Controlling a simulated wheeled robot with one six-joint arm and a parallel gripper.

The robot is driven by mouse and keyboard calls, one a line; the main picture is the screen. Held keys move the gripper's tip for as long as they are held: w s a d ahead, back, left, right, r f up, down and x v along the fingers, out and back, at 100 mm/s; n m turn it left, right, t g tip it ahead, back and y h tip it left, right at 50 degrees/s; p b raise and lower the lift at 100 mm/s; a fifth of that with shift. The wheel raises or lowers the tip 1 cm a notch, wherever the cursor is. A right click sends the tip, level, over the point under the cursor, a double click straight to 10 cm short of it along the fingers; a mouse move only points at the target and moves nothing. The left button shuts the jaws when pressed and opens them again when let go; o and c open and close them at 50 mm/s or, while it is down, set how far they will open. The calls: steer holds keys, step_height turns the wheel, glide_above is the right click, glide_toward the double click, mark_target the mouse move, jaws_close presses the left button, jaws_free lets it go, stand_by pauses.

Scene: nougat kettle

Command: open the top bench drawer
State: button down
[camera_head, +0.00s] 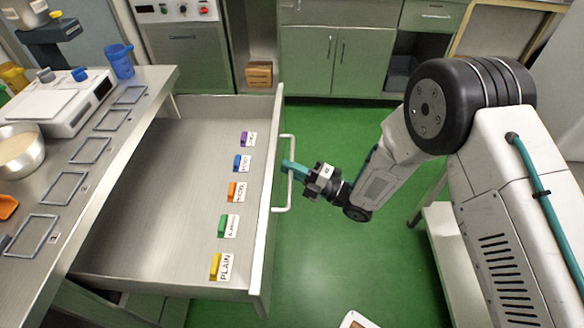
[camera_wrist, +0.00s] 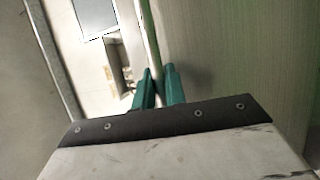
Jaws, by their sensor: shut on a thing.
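The top bench drawer (camera_head: 165,190) stands pulled far out from under the steel bench, its inside open to view. Its front panel (camera_head: 266,215) carries a pale bar handle (camera_head: 291,190). My gripper (camera_head: 289,166) is shut on the handle near its middle. In the wrist view the teal fingers (camera_wrist: 158,88) sit one on each side of the handle bar (camera_wrist: 151,45). Several coloured tags with labels, such as the yellow PLAIN tag (camera_head: 216,266), lie in a row inside the drawer.
The bench top (camera_head: 120,125) holds a white scale (camera_head: 65,105), a metal bowl (camera_head: 18,150), a blue jug (camera_head: 120,60) and empty frames. Green cabinets (camera_head: 335,60) line the back. A pale table (camera_head: 450,250) stands at right.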

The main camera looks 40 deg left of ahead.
steer(key=c, duration=1.5)
jaws_free()
steer(key=shift+o, duration=0.2)
steer(key=shift+d, duration=0.1)
steer(key=v, duration=0.7)
steer(key=shift+d+f, duration=0.15)
steer(key=shift+d, duration=0.15)
